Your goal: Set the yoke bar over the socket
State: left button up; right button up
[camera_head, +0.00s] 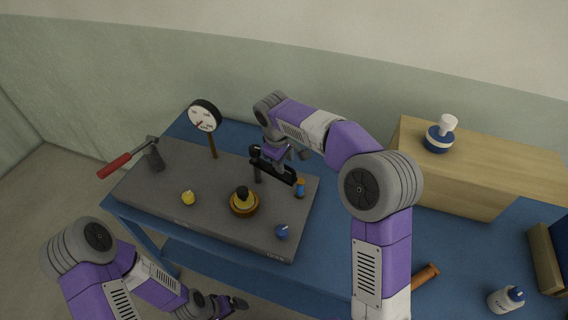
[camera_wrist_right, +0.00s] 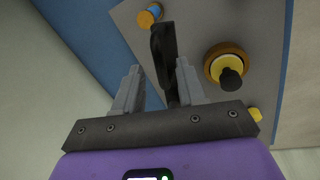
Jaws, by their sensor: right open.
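The black yoke bar (camera_head: 284,174) is over the right part of the grey plate, just under my right gripper (camera_head: 276,162). In the right wrist view the dark bar (camera_wrist_right: 163,45) runs between the two grey fingers of the right gripper (camera_wrist_right: 158,85), which are open with gaps beside it. A round brown and yellow piece with a black top, which looks like the socket (camera_head: 244,206), stands on the plate to the lower left of the bar; it also shows in the right wrist view (camera_wrist_right: 225,64). My left gripper (camera_head: 238,303) is low at the bottom, off the plate; its jaws are unclear.
A wooden box (camera_head: 470,180) with a blue-white item (camera_head: 439,138) and a bottle (camera_head: 506,298) are right.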

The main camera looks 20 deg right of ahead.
jog(key=shift+f, duration=0.45)
jog(key=shift+c, duration=0.3)
grip_shut()
